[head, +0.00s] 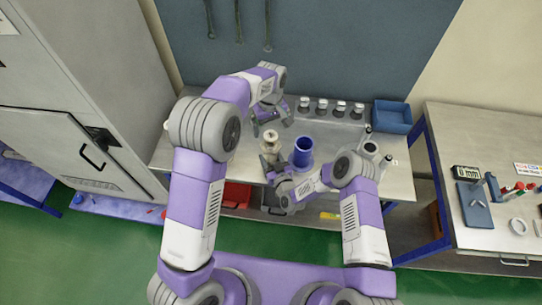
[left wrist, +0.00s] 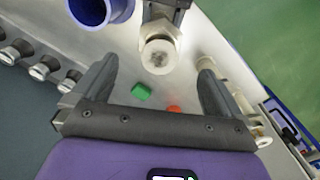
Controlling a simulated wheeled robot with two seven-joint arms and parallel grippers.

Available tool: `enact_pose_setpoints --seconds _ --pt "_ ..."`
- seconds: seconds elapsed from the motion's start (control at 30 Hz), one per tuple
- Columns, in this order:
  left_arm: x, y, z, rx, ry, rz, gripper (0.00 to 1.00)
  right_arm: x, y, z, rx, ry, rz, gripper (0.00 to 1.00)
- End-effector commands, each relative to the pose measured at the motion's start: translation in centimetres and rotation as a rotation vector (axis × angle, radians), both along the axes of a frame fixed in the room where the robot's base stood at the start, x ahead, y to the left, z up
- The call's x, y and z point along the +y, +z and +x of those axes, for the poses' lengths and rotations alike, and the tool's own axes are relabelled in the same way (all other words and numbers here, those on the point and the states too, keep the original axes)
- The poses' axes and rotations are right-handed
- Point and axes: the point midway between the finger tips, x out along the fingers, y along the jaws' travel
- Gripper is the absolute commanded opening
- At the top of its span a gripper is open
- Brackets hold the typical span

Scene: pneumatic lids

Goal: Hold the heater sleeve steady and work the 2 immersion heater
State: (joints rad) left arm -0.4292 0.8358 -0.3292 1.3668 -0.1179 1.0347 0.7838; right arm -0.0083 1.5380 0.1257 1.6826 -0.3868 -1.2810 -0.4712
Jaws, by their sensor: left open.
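A cream, collared cylinder (head: 270,147), which looks like the immersion heater in its sleeve, stands upright on the bench; it shows end-on in the left wrist view (left wrist: 159,56). My left gripper (head: 268,121) is open and empty behind and above it. In the left wrist view its fingers (left wrist: 157,88) are spread, with the cylinder beyond them. My right gripper (head: 275,174) is low at the cylinder's near side; its dark fingers are against or beside the cylinder, and I cannot tell whether they are shut. Another pale part (left wrist: 228,78) is partly hidden by a left finger.
A blue cylinder (head: 303,151) stands just right of the heater. Several small capped jars (head: 322,107) line the bench's back, with a blue bin (head: 392,117) at right. A green piece (left wrist: 141,91) and a red piece (left wrist: 173,109) lie below my left gripper.

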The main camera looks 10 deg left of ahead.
Motion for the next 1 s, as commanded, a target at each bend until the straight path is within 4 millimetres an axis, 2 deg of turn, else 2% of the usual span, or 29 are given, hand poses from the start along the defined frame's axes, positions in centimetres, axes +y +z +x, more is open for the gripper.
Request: enact_pose_setpoints --seconds 0.03,0.4,0.53,0.7,1.0 --pt "0.0 -0.7 -0.1 0.004 0.001 0.001 1.00 -0.1 -0.8 -0.4 0.019 0.003 -0.009 0.30" --pt "0.0 -5.9 -0.1 0.005 0.003 0.001 1.00 -0.2 -0.8 -0.4 0.019 0.003 -0.009 0.30" --pt "0.0 -7.2 0.0 0.004 0.003 0.000 1.00 -0.2 -0.8 -0.4 0.019 0.003 -0.009 0.30" --pt "0.0 -8.2 0.0 0.002 0.003 0.000 1.00 -0.2 -0.8 -0.4 0.019 0.003 -0.009 0.30" --pt "0.0 -8.4 0.0 0.001 0.003 -0.001 1.00 -0.2 -0.8 -0.4 0.019 0.003 -0.009 0.30"
